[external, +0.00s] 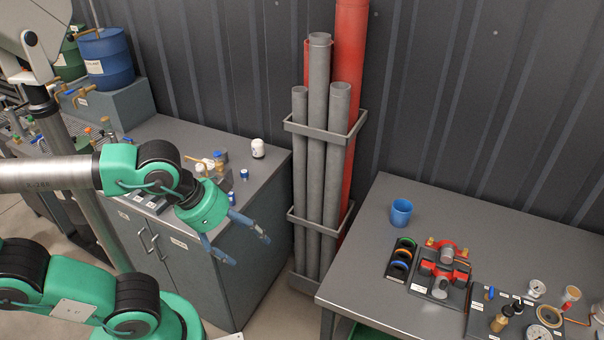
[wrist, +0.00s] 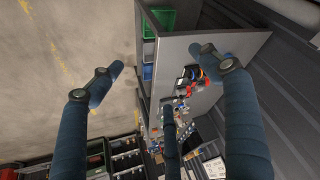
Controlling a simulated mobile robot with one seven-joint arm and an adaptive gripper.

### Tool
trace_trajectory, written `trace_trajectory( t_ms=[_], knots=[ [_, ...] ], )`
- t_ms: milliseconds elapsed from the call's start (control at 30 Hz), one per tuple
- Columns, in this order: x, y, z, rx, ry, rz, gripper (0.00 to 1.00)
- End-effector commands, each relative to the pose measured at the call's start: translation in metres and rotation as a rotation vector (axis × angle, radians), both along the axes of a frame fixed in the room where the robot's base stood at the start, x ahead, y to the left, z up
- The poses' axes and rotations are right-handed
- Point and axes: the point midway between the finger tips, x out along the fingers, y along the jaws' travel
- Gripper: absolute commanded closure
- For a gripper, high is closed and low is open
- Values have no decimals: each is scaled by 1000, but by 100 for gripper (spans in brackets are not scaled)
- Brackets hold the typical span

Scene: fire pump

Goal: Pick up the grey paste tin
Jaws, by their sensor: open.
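I cannot pick out the grey paste tin for certain in either view. On the left cabinet in the external view stand a white canister (external: 258,148) and small blue-and-white tins (external: 244,174), too small to read. My gripper (external: 249,250) is open and empty, in the air in front of the cabinet's right end, left of the pipe rack. In the wrist view my gripper (wrist: 158,59) has its fingers spread wide, with nothing between them. The workbench and its small items show well beyond the fingers.
The left cabinet (external: 262,190) holds fittings and a blue drum (external: 105,58). Grey pipes (external: 318,150) stand in a rack between it and the right workbench (external: 360,260). That bench holds a blue cup (external: 401,212), red valve parts (external: 446,254) and gauges (external: 535,289).

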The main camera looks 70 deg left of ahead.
Motion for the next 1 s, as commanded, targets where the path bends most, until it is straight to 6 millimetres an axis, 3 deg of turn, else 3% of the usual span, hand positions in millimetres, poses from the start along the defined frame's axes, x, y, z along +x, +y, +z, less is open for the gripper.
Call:
trace_trajectory(
  t_ms=[267,467,767,1000],
  knots=[
    [38,29,28,26,36,29,23],
    [75,64,49,47,71,55,23],
    [128,128,70,71,126,90,23],
    [164,190,78,83,172,116,23]
  ],
)
